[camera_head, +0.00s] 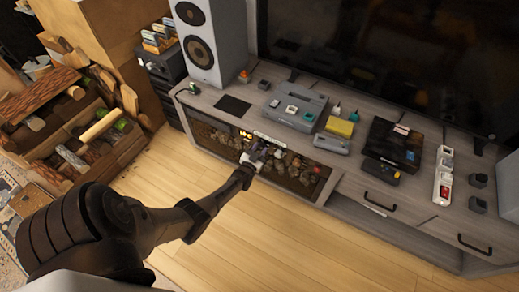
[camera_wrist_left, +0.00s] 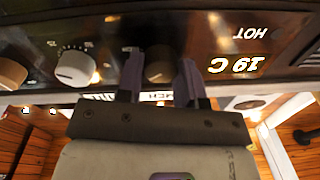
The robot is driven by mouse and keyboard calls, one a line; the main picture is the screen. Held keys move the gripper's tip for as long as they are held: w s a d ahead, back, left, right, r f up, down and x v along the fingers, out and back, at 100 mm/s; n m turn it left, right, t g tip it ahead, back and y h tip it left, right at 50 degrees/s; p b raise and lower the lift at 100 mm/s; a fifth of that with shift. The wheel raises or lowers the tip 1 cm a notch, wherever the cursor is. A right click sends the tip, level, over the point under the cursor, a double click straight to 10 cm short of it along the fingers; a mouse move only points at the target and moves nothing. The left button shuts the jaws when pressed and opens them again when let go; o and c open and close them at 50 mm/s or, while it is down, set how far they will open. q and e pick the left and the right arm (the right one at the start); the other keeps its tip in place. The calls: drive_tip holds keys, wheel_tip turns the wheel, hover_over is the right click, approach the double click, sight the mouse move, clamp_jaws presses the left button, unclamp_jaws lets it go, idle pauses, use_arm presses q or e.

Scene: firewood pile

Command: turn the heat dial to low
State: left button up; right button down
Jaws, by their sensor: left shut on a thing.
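The electric fireplace (camera_head: 306,176) is set into the front of a grey TV cabinet, with a lit display near its upper left corner. In the left wrist view the panel is upside down, with a glowing display (camera_wrist_left: 240,65) reading "19 C" and "HOT". A row of knobs shows there: a dark knob (camera_wrist_left: 158,66), a white knob (camera_wrist_left: 75,67) with scale marks around it, and a tan knob (camera_wrist_left: 11,73). My left gripper (camera_head: 253,156) is at the panel, its two purple fingers (camera_wrist_left: 160,75) shut around the dark knob. The knob labels are too unclear to read.
A white and grey speaker (camera_head: 198,40) stands at the cabinet's left end. Consoles and small items, including a yellow box (camera_head: 340,127), crowd the cabinet top below a large TV (camera_head: 400,55). Firewood (camera_head: 45,95) is piled at left. The wooden floor (camera_head: 270,235) in front is clear.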

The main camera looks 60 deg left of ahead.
use_arm(q)
drive_tip(key=shift+m, duration=0.3)
idle(0.4)
drive_tip(key=o, duration=0.9)
drive_tip(key=shift+s+d+p, duration=0.25)
drive_tip(key=shift+s+p, duration=0.2)
drive_tip(key=p+v, duration=0.5)
drive_tip(key=v, duration=0.8)
drive_tip(key=shift+w, duration=0.1)
